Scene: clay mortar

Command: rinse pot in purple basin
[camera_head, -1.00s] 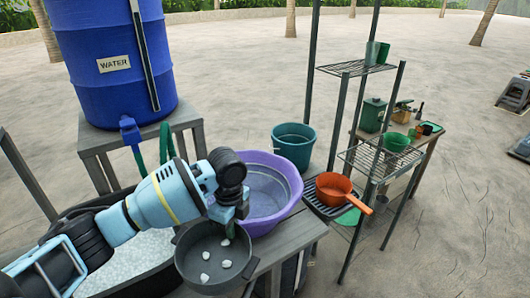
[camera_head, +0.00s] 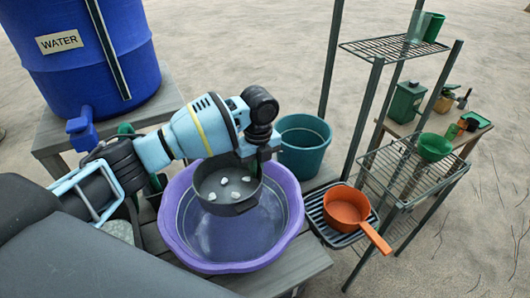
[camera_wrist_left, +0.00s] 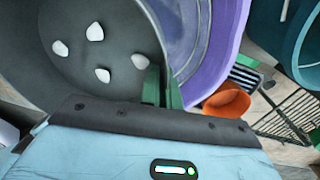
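The purple basin (camera_head: 235,245) stands on a grey wooden table and holds what looks like clear water. The dark grey pot (camera_head: 232,208) hangs over the back part of the basin, with several white lumps inside. My left gripper (camera_head: 258,158) is at the pot's rim on its far right side. In the left wrist view the green fingers (camera_wrist_left: 162,90) close on the rim of the pot (camera_wrist_left: 120,25), and the lumps lie on its floor. The basin also shows in the left wrist view (camera_wrist_left: 222,45). My right gripper is not in view.
A teal bucket (camera_head: 305,150) stands just behind the basin to the right. An orange saucepan (camera_head: 346,208) sits on a dark rack right of the basin. A metal shelf (camera_head: 400,170) stands further right; a blue water barrel (camera_head: 80,50) is back left.

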